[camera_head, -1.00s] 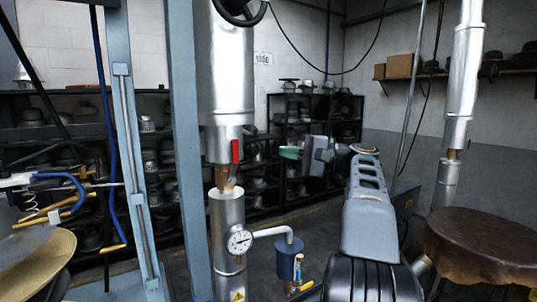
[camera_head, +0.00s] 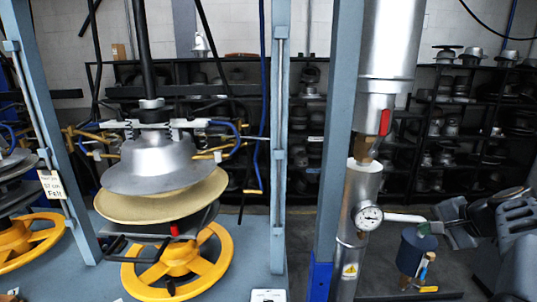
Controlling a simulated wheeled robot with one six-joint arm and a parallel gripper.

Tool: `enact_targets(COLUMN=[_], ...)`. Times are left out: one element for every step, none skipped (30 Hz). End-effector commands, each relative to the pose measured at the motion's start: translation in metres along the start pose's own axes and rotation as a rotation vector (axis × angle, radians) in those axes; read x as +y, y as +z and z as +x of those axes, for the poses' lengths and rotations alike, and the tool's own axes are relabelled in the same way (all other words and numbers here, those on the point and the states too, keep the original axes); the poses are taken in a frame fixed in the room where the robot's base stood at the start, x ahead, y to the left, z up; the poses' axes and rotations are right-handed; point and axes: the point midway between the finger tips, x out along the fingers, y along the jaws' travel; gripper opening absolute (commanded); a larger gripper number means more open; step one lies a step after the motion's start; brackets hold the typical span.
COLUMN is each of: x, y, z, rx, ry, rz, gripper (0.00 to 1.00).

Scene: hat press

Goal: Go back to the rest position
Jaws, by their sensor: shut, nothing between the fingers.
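My gripper (camera_head: 426,229) is at the lower right of the head view, at the end of my grey arm, which comes in from the right edge. Its fingers look shut with nothing between them. They are small and partly lost against the blue pot (camera_head: 413,252) just below. The hat press stands at the left, with a grey metal dome (camera_head: 158,163) above a tan felt hat brim (camera_head: 165,203). My gripper is well to the right of the press, beyond the silver pipe, and apart from it.
A yellow handwheel (camera_head: 187,262) is under the press. Black shelves (camera_head: 408,170) of hat moulds line the back wall.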

Motion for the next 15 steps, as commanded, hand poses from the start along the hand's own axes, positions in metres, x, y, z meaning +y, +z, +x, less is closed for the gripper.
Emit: enact_targets(x=[0.017, 0.029, 0.045, 0.057, 0.067, 0.080, 0.089, 0.096, 0.104, 0.109, 0.112, 0.116, 0.117, 0.117, 0.115], y=[0.034, 0.051, 0.074, 0.090, 0.106, 0.127, 0.141, 0.154, 0.169, 0.180, 0.190, 0.201, 0.209, 0.217, 0.226], z=[0.021, 0.031, 0.041, 0.048, 0.053, 0.059, 0.062, 0.064, 0.067, 0.068, 0.069, 0.070, 0.071, 0.071, 0.071], rx=[-0.010, -0.013, -0.018, -0.023, -0.030, -0.038, -0.045, -0.052, -0.061, -0.069, -0.076, -0.087, -0.096, -0.102, -0.108], ry=[0.128, 0.203, 0.296, 0.359, 0.414, 0.477, 0.515, 0.544, 0.573, 0.586, 0.594, 0.599, 0.598, 0.590, 0.574], rz=[-0.097, -0.165, -0.264, -0.344, -0.429, -0.545, -0.628, -0.706, -0.801, -0.861, -0.915, -0.975, -1.012, -1.041, -1.073], gripper=[0.00, 0.00, 0.00, 0.00, 0.00, 0.00, 0.00, 0.00, 0.00, 0.00, 0.00, 0.00, 0.00, 0.00, 0.00])
